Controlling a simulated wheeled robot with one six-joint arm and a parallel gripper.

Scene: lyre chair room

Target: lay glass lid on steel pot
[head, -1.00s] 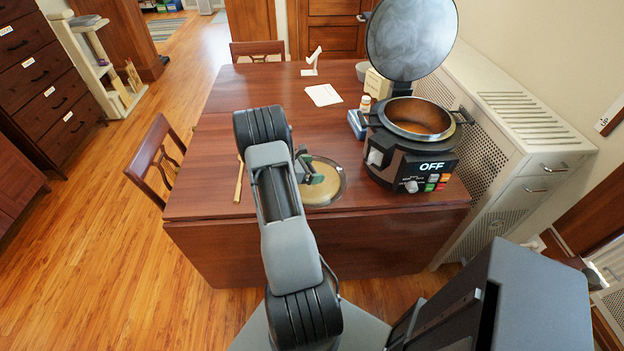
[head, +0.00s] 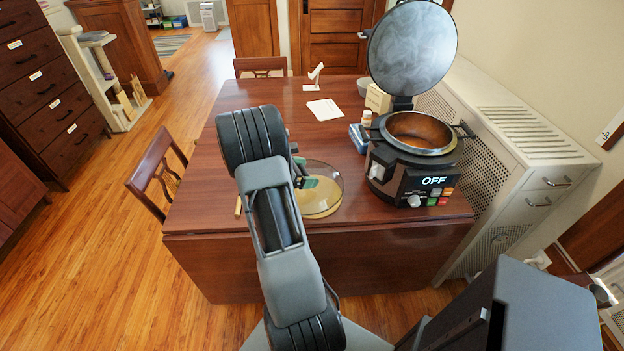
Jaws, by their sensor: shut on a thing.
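The glass lid (head: 334,178) is a clear round disc near the table's front edge, left of the cooker. My gripper (head: 305,183) is shut on the lid, at its upper left part; my arm hides some of the grip. The lid appears tilted or slightly raised over a round tan disc (head: 316,205), which shows through and below it. The steel pot (head: 421,149) has a shiny rim, side handles and a brownish interior. It sits upright and open-topped in a black cooker (head: 404,185) whose display reads OFF, to the right of my gripper.
The cooker's large round cover (head: 412,47) stands open behind the pot. A small bottle (head: 366,118), a blue box (head: 358,138) and a cream box (head: 378,99) stand at the pot's left. The table's middle is clear.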

